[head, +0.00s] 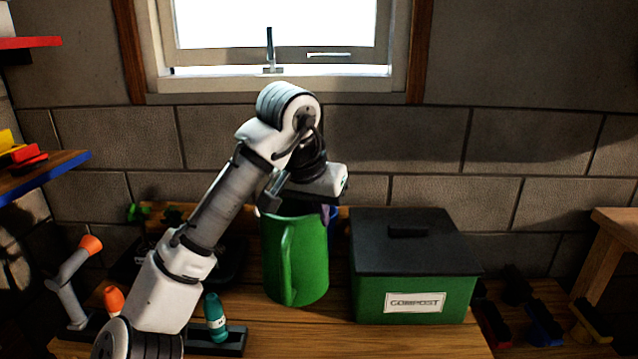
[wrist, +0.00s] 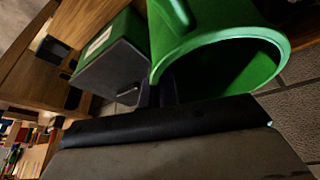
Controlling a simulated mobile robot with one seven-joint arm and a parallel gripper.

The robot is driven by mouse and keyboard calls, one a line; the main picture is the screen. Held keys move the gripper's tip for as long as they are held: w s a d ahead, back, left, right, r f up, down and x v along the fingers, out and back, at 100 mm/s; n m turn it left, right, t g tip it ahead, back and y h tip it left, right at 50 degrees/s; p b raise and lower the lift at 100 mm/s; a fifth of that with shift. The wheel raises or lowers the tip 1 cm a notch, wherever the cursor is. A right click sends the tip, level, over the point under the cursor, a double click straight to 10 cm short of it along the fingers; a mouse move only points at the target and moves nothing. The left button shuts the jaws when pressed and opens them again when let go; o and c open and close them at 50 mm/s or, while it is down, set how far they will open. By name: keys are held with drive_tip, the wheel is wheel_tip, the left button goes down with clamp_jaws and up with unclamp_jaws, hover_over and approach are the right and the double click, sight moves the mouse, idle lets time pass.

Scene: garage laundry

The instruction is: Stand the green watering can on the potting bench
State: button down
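The green watering can (head: 306,262) stands upright, or very nearly so, on the wooden potting bench (head: 290,340), with its handle toward the front left. I cannot tell whether its base rests fully on the wood. My gripper (head: 322,208) is over the can's open top, at the rim. In the wrist view the can's rim (wrist: 212,50) fills the upper right, and the dark fingers (wrist: 165,92) of my gripper reach to its near edge. The fingertips are partly hidden, so I cannot tell whether they are closed on the rim.
A green compost box (head: 413,290) with a dark lid stands close to the can's right. A dark rack with a teal bottle (head: 215,318) is at the front left, near an orange-capped item (head: 113,300). A brick wall (head: 420,140) and window are behind.

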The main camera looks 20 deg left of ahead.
sight(320, 253)
drive_tip(key=shift+f, duration=4.25)
drive_tip(key=c, duration=1.7)
unclamp_jaws()
drive_tip(key=shift+f, duration=0.15)
